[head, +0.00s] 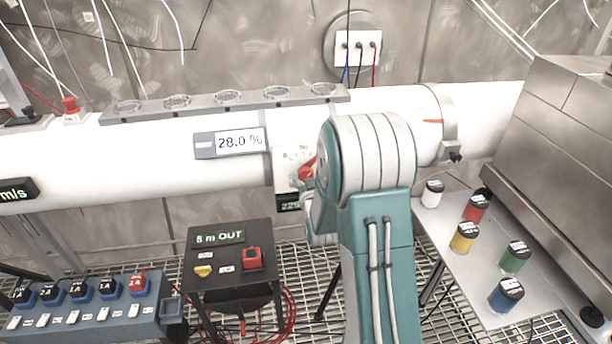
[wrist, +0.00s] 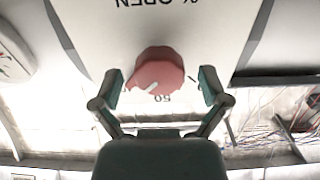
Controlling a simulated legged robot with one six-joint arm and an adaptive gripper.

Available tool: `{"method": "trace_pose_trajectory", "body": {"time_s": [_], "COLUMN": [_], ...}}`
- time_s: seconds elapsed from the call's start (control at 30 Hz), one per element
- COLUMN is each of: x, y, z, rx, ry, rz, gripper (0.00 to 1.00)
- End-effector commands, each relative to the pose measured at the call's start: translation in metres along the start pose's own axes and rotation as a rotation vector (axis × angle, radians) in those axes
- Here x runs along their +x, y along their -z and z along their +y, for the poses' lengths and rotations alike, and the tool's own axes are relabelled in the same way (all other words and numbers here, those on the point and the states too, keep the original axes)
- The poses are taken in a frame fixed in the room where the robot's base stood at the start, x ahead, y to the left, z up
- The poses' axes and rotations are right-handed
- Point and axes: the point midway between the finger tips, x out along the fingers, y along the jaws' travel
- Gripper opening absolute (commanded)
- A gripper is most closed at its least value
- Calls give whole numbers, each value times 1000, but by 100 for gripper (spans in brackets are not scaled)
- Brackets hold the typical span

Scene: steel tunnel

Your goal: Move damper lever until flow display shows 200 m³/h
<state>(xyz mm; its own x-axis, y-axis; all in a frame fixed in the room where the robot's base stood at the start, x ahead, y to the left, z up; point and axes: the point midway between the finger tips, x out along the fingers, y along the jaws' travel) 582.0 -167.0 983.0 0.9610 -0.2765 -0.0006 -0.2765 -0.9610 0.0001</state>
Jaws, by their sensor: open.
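The red damper lever (wrist: 158,72) is a round red knob with a white pointer mark, on a white plate (wrist: 215,40) printed "% OPEN", upside down in the wrist view. The pointer is turned toward the lower left, near a "50" mark. My gripper (wrist: 160,76) is open, with one finger on each side of the knob; small gaps seem to show. A dark display with green digits (head: 288,204) below the plate is mostly covered and unreadable.
A display on the white duct (head: 80,160) reads 28.0 % (head: 240,142). A black "m/s" display (head: 16,190) is at the left. A small black table (head: 230,275) stands below the duct. A shelf with several coloured jars (head: 475,270) is at the right.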

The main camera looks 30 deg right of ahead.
Motion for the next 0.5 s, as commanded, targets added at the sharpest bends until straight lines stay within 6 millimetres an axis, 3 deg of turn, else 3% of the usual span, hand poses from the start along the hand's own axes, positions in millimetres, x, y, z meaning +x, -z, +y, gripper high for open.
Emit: {"method": "trace_pose_trajectory", "body": {"time_s": [0.1, 0.13, 0.3, 0.5], "x": [0, 0, 0, 0], "y": [0, 0, 0, 0], "z": [0, 0, 0, 0], "rx": [0, 0, 0, -6], "ry": [0, 0, 0, 1], "rz": [0, 0, 0, 0], "gripper": [95, 86, 13, 13]}}
